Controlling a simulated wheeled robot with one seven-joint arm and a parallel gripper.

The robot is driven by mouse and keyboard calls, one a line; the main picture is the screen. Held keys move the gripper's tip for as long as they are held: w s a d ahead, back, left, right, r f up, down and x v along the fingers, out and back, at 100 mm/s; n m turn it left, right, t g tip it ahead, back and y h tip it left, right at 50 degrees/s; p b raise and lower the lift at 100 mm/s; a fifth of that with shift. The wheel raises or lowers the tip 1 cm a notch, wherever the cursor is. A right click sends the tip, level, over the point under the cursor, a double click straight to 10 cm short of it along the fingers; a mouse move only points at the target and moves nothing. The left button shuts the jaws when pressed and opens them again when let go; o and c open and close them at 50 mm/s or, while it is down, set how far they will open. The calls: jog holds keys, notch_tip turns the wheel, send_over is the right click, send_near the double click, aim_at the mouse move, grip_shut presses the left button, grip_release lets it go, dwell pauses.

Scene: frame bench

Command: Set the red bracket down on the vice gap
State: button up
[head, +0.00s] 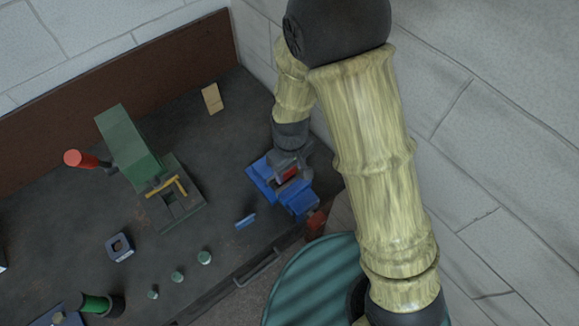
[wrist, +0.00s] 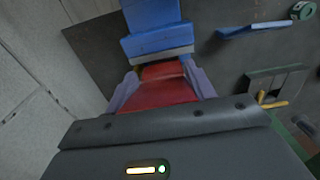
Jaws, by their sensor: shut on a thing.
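The red bracket (wrist: 165,93) sits between the two pale purple fingers of my gripper (wrist: 162,78), which is shut on it. In the head view a small part of the red bracket (head: 288,174) shows under my gripper (head: 290,167). The blue vice (head: 261,178) stands near the right end of the bench, and my gripper is over it. In the wrist view the blue vice jaw (wrist: 157,28) with its grey face plate lies just beyond the bracket. The bracket hides the gap, so I cannot tell whether it touches the vice.
A green press (head: 128,145) with a red knob stands left on the dark bench (head: 75,195). A tan block (head: 212,98) lies behind. A ribbed teal drum (head: 315,280) stands off the bench.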

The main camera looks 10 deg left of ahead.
jog(key=shift+f, duration=0.1)
dwell(0.4)
jog(key=shift+a+f, duration=0.1)
jog(key=shift+f, duration=0.15)
jog(key=shift+s+f+b, duration=0.15)
jog(key=shift+s+b, duration=0.05)
jog(key=shift+b, duration=0.2)
jog(key=shift+w+f, duration=0.15)
jog(key=shift+f, duration=0.1)
jog(key=shift+f+b, duration=0.7)
jog(key=o, duration=1.5)
